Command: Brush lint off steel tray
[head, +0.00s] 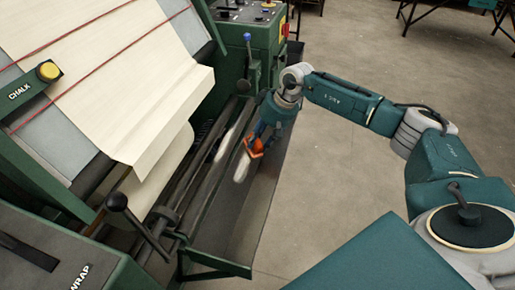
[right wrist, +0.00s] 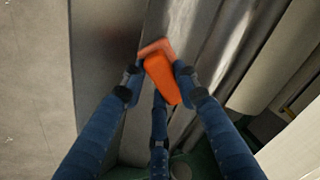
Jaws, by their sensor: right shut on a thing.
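My right gripper (head: 257,140) is shut on an orange-handled brush (head: 254,149) over the steel tray. In the right wrist view the orange handle (right wrist: 163,78) sits between the fingertips of my right gripper (right wrist: 157,75). A pale, blurred patch (head: 242,168) shows just below the orange part in the head view; I cannot tell whether it is bristles or lint. The long grey steel tray (head: 226,222) runs along the front of the green machine, and it also shows in the right wrist view (right wrist: 103,55). I cannot tell whether the brush touches it. My left gripper is not in view.
Dark rollers (head: 200,185) run beside the tray, and cream cloth (head: 130,75) hangs over the machine's sloped panel. A black-knobbed lever (head: 117,202) sticks up at the near end. A green control box (head: 255,35) stands at the far end. The concrete floor (head: 330,175) is open to the right.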

